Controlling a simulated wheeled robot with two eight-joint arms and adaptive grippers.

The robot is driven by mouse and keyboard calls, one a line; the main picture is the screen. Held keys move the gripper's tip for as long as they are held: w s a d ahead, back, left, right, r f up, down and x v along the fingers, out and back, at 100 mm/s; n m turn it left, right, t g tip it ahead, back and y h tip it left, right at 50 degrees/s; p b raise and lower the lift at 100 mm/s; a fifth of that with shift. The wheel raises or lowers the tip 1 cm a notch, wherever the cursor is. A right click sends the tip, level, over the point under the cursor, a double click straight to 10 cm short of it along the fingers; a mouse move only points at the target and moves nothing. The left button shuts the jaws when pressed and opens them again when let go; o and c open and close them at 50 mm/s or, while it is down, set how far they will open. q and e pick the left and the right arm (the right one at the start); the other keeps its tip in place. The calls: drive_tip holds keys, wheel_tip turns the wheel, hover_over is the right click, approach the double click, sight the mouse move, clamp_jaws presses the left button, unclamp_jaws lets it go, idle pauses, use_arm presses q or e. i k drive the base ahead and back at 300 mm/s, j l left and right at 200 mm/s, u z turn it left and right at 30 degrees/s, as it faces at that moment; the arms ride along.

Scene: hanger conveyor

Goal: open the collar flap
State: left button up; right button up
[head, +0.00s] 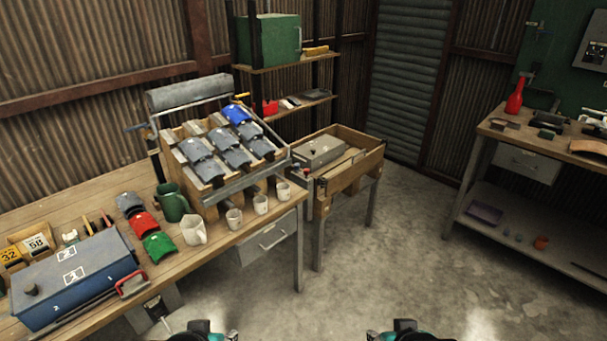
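I cannot pick out a part that is clearly a collar flap. On the left workbench stands a wooden rack (185,148) with rows of curved grey pieces (198,150) and one blue curved piece (237,114). A grey rounded cover (189,93) lies across metal bars above the rack's back. My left gripper (212,335) and my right gripper (400,335) show only at the bottom edge, well apart from the bench things. Their fingertips are mostly cut off, so I cannot see whether they are open or hold anything.
A blue toolbox (75,278), a green mug (172,203), a white pitcher (193,231) and several white cups (234,219) crowd the left bench (215,250). A wooden tray table (350,180) stands beyond it. Another bench (545,136) is at right. The concrete floor between is clear.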

sight(339, 180)
drive_tip(key=i+l+z, duration=0.3)
drive_tip(key=i, duration=0.8)
drive_tip(key=i+z, duration=0.25)
drive_tip(key=i, duration=0.8)
drive_tip(key=i+j+z, duration=0.1)
drive_tip(key=i+z, duration=0.2)
drive_tip(key=i, duration=0.8)
